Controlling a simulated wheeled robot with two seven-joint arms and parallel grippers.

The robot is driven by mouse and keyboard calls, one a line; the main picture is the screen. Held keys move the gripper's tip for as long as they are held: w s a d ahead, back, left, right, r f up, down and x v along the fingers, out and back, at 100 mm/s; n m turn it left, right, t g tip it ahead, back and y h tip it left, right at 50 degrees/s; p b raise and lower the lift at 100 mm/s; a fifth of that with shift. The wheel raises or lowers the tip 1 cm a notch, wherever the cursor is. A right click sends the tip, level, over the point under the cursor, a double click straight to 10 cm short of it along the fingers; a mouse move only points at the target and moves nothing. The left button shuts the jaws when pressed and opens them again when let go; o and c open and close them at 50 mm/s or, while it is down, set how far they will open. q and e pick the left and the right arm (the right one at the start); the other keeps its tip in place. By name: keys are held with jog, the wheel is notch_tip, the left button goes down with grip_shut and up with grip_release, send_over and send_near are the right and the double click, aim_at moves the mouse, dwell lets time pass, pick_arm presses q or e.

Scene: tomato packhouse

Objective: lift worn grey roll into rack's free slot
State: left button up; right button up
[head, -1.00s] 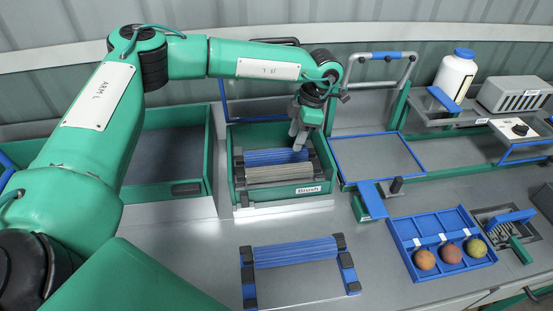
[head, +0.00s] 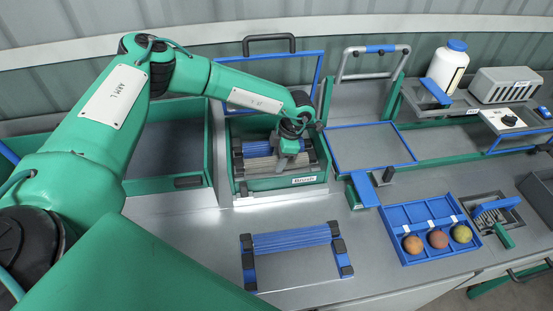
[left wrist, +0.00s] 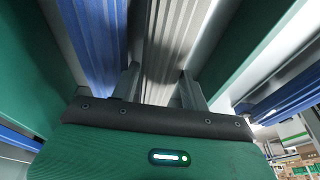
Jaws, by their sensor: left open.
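The worn grey roll (head: 258,164) lies in the green bay (head: 240,190) labelled "Brush", in front of a blue roll (head: 256,150). My left gripper (head: 281,164) points down over the grey roll's right part. In the left wrist view, the open fingers (left wrist: 160,90) stand on either side of the grey roll (left wrist: 176,40), with the blue roll (left wrist: 92,40) to the left. Whether they touch it I cannot tell. The rack (head: 247,262) stands on the front bench with a blue roll (head: 292,239) at its back; its front part is empty. My right gripper is out of view.
A blue tray (head: 424,252) with three round fruits stands right of the rack. A blue-edged panel (head: 370,148) and a small blue-topped stand (head: 364,190) lie right of the bay. The bench between bay and rack is clear.

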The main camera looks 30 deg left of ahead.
pick_arm(q)
jog(key=shift+s+a+f, duration=0.1)
jog(key=shift+f, duration=0.5)
jog(key=c, duration=0.7)
jog(key=shift+c, duration=0.3)
jog(key=shift+r, duration=0.15)
